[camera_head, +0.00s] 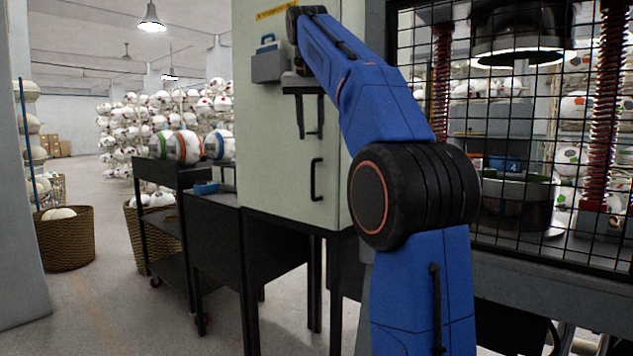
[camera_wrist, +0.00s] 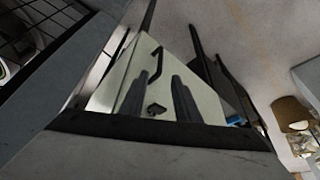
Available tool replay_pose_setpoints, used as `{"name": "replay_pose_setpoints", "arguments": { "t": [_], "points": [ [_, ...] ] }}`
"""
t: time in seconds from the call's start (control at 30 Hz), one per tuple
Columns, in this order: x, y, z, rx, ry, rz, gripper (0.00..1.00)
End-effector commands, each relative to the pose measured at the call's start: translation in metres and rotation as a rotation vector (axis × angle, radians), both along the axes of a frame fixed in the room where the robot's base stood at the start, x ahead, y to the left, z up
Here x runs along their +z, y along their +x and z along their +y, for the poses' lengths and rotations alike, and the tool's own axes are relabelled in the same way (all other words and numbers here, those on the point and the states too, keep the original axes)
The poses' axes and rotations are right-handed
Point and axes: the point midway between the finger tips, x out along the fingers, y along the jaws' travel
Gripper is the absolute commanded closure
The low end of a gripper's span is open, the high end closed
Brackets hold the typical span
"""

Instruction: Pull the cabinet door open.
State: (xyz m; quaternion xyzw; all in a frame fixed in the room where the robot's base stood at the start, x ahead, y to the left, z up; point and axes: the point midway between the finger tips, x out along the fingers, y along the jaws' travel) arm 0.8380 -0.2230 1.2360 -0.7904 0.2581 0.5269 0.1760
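The cabinet (camera_head: 262,130) is pale grey-green and stands in the middle of the head view. Its door bears a black vertical bar handle (camera_head: 314,180), which also shows in the wrist view (camera_wrist: 157,65). The door looks shut. My gripper (camera_head: 311,134) hangs in front of the cabinet, above the handle, with its fingers pointing down. The two dark fingers are apart and nothing is between them. In the wrist view, my gripper (camera_wrist: 159,80) points toward the handle, which lies beyond the fingertips. A small dark fitting (camera_wrist: 155,109) shows between the fingers.
A grey box (camera_head: 269,67) with a blue handle is fixed on the cabinet. A black mesh guard (camera_head: 505,140) encloses the press at right. A dark cart (camera_head: 170,175) with balls stands at left, near a wicker basket (camera_head: 65,240).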

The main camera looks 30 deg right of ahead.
Motion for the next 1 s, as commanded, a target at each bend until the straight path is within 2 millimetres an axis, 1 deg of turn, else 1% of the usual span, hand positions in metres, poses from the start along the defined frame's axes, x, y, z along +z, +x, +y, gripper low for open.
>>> {"name": "replay_pose_setpoints", "arguments": {
  "t": [0.17, 0.8, 1.0],
  "points": [
    [-0.022, 0.005, -0.005, 0.001, 0.001, 0.003, 0.71],
    [-0.126, 0.041, -0.029, 0.001, 0.001, 0.003, 0.71],
    [-0.146, 0.049, -0.034, 0.001, 0.001, 0.0, 0.71]
  ]
}}
